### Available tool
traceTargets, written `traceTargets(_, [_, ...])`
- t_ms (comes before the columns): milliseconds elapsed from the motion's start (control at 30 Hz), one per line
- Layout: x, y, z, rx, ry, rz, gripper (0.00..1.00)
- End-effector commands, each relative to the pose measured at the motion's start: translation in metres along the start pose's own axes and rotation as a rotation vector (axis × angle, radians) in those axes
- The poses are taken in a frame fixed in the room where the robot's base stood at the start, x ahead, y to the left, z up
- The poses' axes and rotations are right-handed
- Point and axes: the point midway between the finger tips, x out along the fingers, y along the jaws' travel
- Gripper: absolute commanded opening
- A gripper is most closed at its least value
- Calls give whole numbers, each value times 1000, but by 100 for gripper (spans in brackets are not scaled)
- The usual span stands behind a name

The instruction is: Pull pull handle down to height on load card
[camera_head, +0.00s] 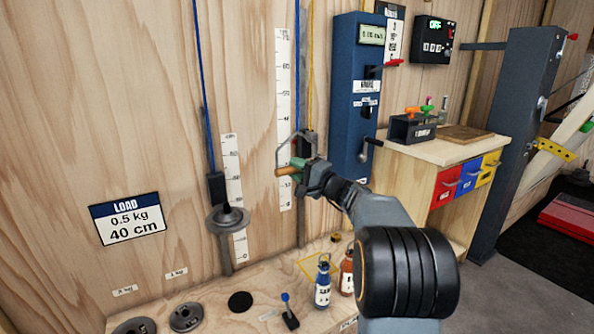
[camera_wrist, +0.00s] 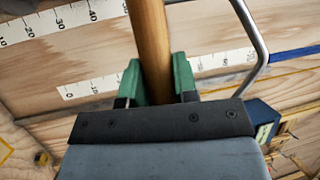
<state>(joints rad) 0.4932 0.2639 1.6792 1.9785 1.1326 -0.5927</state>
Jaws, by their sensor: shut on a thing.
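The pull handle is a wooden bar (camera_head: 284,172) in a bent metal bracket, on a blue cord against the wall. My gripper (camera_head: 299,166) is shut on the bar. In the wrist view its green fingers (camera_wrist: 156,75) sit on both sides of the wooden bar (camera_wrist: 149,35). The load card (camera_head: 127,219) on the left wall reads "LOAD 0.5 kg 40 cm". A tall white scale (camera_head: 284,110) runs behind the handle; its exact reading at the bar is hard to tell. A weight carrier (camera_head: 227,218) with a grey disc hangs beside a shorter scale (camera_head: 234,165).
Grey weight discs (camera_head: 186,316) lie on the wooden ledge at front left. A blue bottle (camera_head: 322,282) and an orange bottle (camera_head: 346,272) stand below my arm. A blue crank box (camera_head: 356,100) is on the wall to the right, beside a drawer cabinet (camera_head: 425,180).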

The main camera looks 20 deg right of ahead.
Motion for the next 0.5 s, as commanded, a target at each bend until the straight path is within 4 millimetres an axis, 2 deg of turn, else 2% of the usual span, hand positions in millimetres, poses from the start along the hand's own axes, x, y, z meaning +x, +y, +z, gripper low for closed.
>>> traceTargets(67, [-1,8,1,2,-1,5,0])
traceTargets(467, [-1,8,1,2,-1,4,0])
traceTargets(500, [-1,8,1,2,-1,4,28])
